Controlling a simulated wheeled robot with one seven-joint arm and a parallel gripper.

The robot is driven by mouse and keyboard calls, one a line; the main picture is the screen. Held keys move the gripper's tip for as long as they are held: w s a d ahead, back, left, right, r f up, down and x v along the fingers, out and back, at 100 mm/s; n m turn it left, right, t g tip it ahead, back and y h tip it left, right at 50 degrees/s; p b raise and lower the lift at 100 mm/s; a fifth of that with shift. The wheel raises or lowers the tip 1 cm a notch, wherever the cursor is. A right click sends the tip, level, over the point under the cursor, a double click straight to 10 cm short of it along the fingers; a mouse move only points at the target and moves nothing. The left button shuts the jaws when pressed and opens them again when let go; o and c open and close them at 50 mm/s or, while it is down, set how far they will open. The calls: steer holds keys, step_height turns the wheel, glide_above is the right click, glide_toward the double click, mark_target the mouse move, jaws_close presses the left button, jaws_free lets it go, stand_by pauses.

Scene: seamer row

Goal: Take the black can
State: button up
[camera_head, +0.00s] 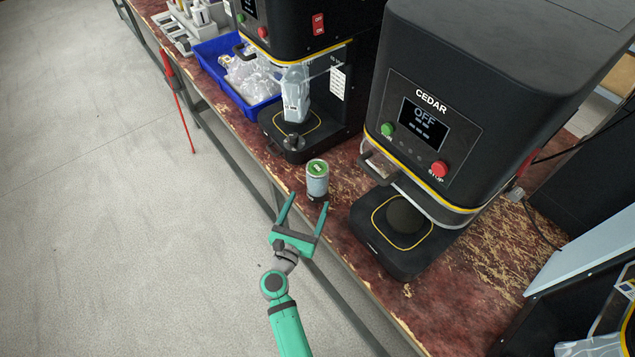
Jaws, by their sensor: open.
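One small can (317,182) stands upright on the worn red-brown table, near its front edge and between two black machines. Its side looks pale blue-grey, with a green patch on top and a dark band at the base; I see no plainly all-black can. My gripper (308,199) is green and open, its two fingers pointing toward the can. The fingertips are just in front of the can in the picture, on either side of its base. I cannot tell whether they touch it. Nothing is held between them.
A black machine marked CEDAR (432,110), its screen reading OFF, stands right of the can. Another black machine (300,30) stands behind, with a clear wrapped item (296,95) in it. A blue bin (207,57) holds clear plastic. Open floor lies left.

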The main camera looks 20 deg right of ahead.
mark_target(317, 184)
steer(key=x, duration=0.8)
steer(key=shift+w+d, duration=0.1)
steer(key=shift+d, duration=0.25)
steer(key=c, duration=1.6)
steer(key=shift+o, duration=0.2)
steer(key=shift+r, duration=0.15)
